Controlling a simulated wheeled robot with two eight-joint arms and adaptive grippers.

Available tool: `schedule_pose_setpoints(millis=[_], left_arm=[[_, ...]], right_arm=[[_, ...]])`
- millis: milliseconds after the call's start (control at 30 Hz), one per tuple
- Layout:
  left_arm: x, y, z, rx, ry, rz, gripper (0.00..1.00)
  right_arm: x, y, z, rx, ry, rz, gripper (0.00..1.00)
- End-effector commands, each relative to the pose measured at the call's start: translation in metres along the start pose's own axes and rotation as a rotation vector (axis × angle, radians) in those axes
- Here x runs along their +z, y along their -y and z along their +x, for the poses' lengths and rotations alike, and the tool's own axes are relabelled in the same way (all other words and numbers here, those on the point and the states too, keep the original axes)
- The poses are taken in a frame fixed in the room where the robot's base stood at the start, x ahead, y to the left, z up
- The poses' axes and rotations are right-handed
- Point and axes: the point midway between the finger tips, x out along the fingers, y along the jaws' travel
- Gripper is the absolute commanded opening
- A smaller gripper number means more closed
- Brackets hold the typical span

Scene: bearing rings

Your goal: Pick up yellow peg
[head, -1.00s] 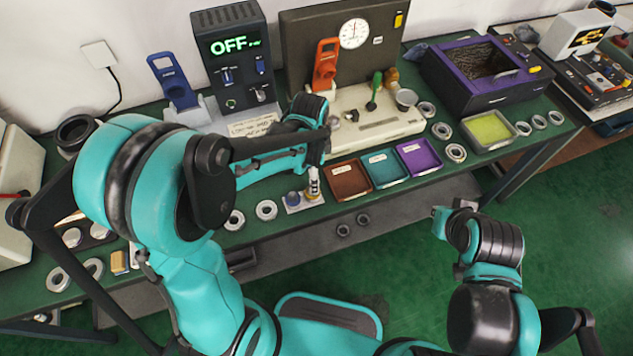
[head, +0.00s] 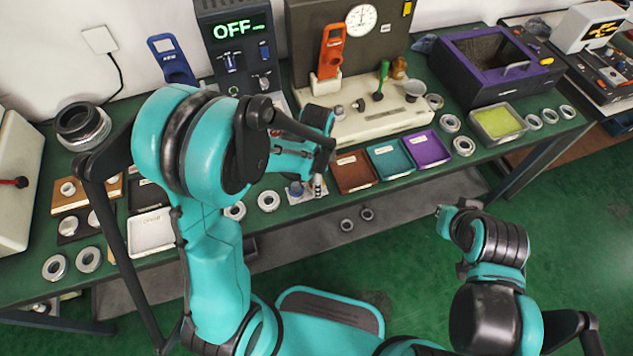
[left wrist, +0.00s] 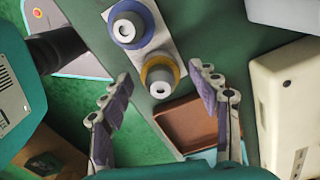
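The yellow peg (left wrist: 159,73) has a yellow collar around a pale cylinder with a hole in its end. It stands in a pale holder plate (left wrist: 148,52) beside a blue-collared peg (left wrist: 131,24). My left gripper (left wrist: 161,84) is open, with its fingertips either side of the yellow peg in the left wrist view; contact cannot be told. In the head view the left gripper (head: 318,178) hangs over the holder at the bench's front edge and largely hides the yellow peg. My right gripper (head: 443,214) is over the floor at right, its fingers too small to read.
Brown (head: 353,172), teal (head: 391,159) and purple (head: 428,149) trays lie right of the holder. A pale machine base (head: 375,120) stands behind. Metal rings (head: 268,201) lie left of the holder.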

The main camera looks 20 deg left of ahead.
Motion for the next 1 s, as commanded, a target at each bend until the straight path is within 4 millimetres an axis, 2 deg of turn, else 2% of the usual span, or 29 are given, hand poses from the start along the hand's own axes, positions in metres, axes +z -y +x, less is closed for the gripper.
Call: schedule_pose_setpoints(millis=[33, 200, 567, 667, 833, 1000], left_arm=[[0.000, 0.000, 0.000, 0.000, 0.000, 0.000, 0.43], [0.000, 0.000, 0.000, 0.000, 0.000, 0.000, 0.00], [0.000, 0.000, -0.006, 0.000, 0.000, 0.000, 0.00], [0.000, 0.000, -0.016, 0.000, 0.000, 0.000, 0.00], [0.000, 0.000, -0.049, 0.000, 0.000, 0.000, 0.00], [-0.039, -0.016, -0.069, 0.000, 0.000, 0.008, 0.00]], right_arm=[[0.000, 0.000, 0.000, 0.000, 0.000, 0.000, 0.00], [0.000, 0.000, 0.000, 0.000, 0.000, 0.000, 0.00], [-0.002, 0.000, -0.002, 0.000, 0.000, 0.000, 0.00], [-0.005, 0.000, -0.007, 0.000, 0.000, 0.000, 0.00], [-0.014, 0.000, -0.019, 0.000, 0.000, 0.000, 0.00], [-0.020, 0.000, -0.028, 0.000, 0.000, 0.000, 0.00]])
